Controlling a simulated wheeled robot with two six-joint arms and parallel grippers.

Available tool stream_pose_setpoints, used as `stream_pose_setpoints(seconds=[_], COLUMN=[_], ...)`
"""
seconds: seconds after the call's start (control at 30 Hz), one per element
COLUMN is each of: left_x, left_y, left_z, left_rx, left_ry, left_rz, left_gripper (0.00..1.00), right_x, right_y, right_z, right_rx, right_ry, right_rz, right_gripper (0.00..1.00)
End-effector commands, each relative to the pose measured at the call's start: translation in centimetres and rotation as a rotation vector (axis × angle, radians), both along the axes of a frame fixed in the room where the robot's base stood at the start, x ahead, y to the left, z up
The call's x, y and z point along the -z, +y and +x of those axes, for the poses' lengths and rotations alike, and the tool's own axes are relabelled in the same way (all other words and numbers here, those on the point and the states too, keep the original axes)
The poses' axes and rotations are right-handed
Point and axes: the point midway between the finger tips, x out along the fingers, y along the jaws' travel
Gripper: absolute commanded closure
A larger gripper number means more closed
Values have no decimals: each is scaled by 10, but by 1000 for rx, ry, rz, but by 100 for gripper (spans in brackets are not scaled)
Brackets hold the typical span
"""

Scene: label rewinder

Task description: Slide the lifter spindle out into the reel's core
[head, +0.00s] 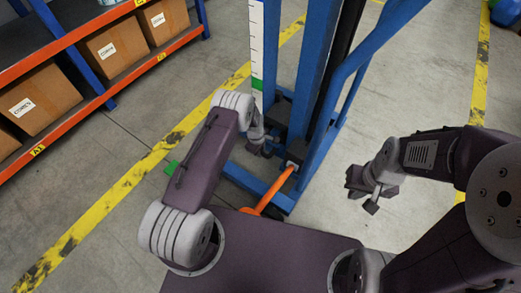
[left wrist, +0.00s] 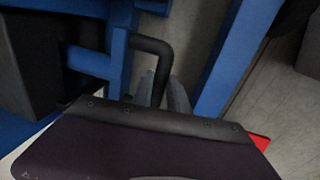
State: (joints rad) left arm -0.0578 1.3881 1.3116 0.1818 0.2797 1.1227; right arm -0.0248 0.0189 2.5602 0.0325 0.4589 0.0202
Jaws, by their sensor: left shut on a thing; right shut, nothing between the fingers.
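The blue lifter (head: 288,65) stands upright in the middle of the head view. In the left wrist view a black bent handle (left wrist: 150,44) runs from a blue bracket (left wrist: 117,65) on the lifter down between my fingers. My left gripper (head: 262,150) is at the lifter's near left side; its fingers (left wrist: 164,90) are shut on the handle. My right gripper (head: 362,192) is shut and empty, over bare floor right of the lifter. I cannot make out the spindle or the reel's core for sure in either view.
An orange curved bar or hose (head: 274,192) lies at the lifter's foot, close to my base. A shelf rack (head: 100,100) with brown boxes (head: 112,50) stands at the left. Yellow floor lines (head: 140,170) run past.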

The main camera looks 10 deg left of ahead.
Motion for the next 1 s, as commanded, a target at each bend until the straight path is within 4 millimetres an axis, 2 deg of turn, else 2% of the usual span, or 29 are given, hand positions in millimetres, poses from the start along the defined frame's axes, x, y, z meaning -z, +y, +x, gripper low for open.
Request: stream_pose_setpoints(seconds=[0.03, 0.17, 0.2, 0.47, 0.57, 0.8, 1.0], left_x=[-2, -3, -3, -4, -19, -73, -91], left_y=[-1, -1, -1, -1, 0, 3, 5], left_z=[7, 7, 8, 6, 5, -5, -10], left_rx=[-1, -2, -1, -1, -1, -2, -1], left_ry=[-20, -22, -22, -19, -18, -17, -15], left_rz=[0, -1, 0, 0, 0, -1, 0], left_gripper=[100, 100, 71, 71, 71, 71, 71], right_x=[1, 1, 1, -1, -12, -50, -60], right_y=[0, 0, 0, 0, 0, 0, 0], right_z=[0, 0, 0, 0, 0, 0, 0], right_rx=[0, 0, 0, 0, 0, 0, 0], right_ry=[0, 0, 0, 0, 0, 0, 0], right_rz=[0, 0, 0, 0, 0, 0, 0], right_gripper=[100, 100, 100, 100, 100, 100, 100])
